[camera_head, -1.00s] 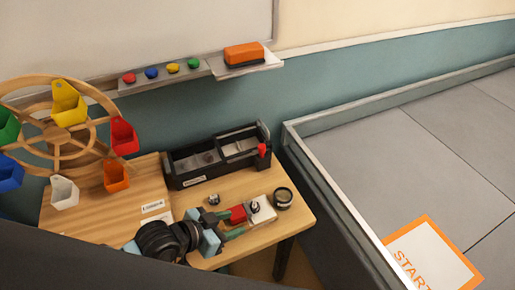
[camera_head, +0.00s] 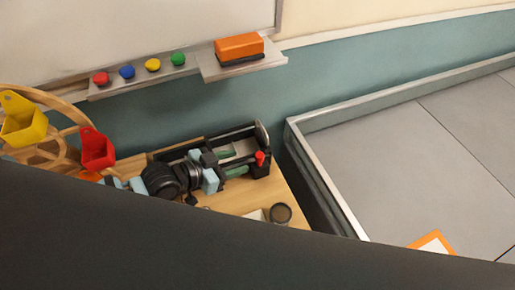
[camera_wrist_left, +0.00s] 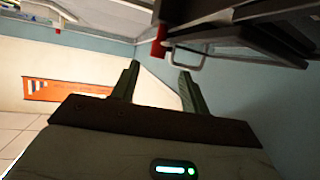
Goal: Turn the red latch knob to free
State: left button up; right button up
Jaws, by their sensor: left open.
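The red latch knob (camera_head: 260,158) sits at the right front end of a black open box (camera_head: 262,135) on the wooden table. In the left wrist view a red part, which looks like the same knob (camera_wrist_left: 158,46), shows beside a grey wire loop at the top, just beyond the fingertips. My left gripper (camera_head: 235,162) is over the front of the box, to the left of the knob, with its green fingers pointing right towards it. In the left wrist view the gripper (camera_wrist_left: 159,72) is open with nothing between its fingers. My right gripper is not in view.
A round dark-rimmed jar (camera_head: 280,213) stands near the table's right edge. A wooden wheel with a yellow bucket (camera_head: 22,122) and a red bucket (camera_head: 97,149) is at the left. A wall shelf (camera_head: 240,68) holds an orange eraser (camera_head: 239,47). A dark foreground shape hides the table's front.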

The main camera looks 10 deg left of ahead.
aim_at(256, 157)
pick_arm(q)
jog(key=x, duration=0.7)
jog(key=shift+d+f, duration=0.1)
jog(key=shift+d, duration=0.2)
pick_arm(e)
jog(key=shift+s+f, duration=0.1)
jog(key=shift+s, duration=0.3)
